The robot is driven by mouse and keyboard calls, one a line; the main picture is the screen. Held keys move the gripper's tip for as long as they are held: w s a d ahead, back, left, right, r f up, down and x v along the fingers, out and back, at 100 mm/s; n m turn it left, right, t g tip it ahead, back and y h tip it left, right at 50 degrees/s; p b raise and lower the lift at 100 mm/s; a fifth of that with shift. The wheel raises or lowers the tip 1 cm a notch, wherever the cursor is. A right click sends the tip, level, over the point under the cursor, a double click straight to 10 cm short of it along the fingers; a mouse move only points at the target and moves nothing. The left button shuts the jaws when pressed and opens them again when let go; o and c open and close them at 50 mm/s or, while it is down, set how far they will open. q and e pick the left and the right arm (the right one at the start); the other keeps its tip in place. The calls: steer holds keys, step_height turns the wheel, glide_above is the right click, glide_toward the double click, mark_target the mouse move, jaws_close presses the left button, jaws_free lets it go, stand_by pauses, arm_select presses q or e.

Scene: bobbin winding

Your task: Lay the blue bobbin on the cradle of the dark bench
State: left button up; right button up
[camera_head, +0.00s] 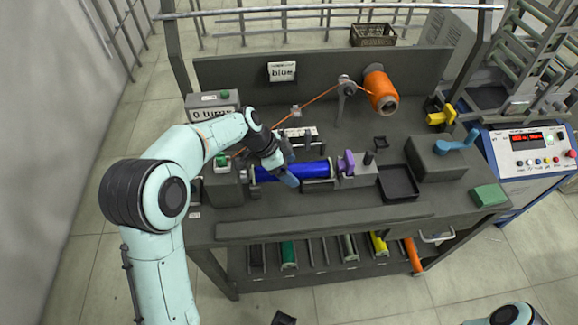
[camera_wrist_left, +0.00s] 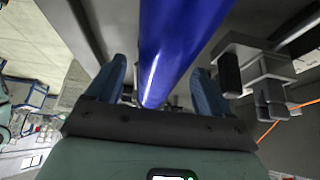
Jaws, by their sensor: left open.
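The blue bobbin (camera_head: 313,169) lies level across the dark bench (camera_head: 330,220), between a grey block (camera_head: 223,185) at left and a block with a purple part (camera_head: 346,163) at right. My left gripper (camera_head: 287,169) is over the bobbin's middle with its fingers open. In the left wrist view the blue bobbin (camera_wrist_left: 180,40) runs between the two blue fingers of the left gripper (camera_wrist_left: 160,85), with visible gaps beside it. The cradle under the bobbin is largely hidden, so I cannot tell what carries it. My right gripper does not clearly show.
An orange spool (camera_head: 381,90) at the back feeds an orange thread leftward. A black tray (camera_head: 398,182), a blue-handled block (camera_head: 436,160) and a green block (camera_head: 489,195) stand at right. A lower rack (camera_head: 320,265) holds coloured bobbins. A control panel (camera_head: 527,145) is beyond the right end.

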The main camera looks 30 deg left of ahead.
arm_select(q)
steer(key=v, duration=1.2)
steer(key=shift+r+p, duration=0.1)
steer(key=shift+p, duration=0.3)
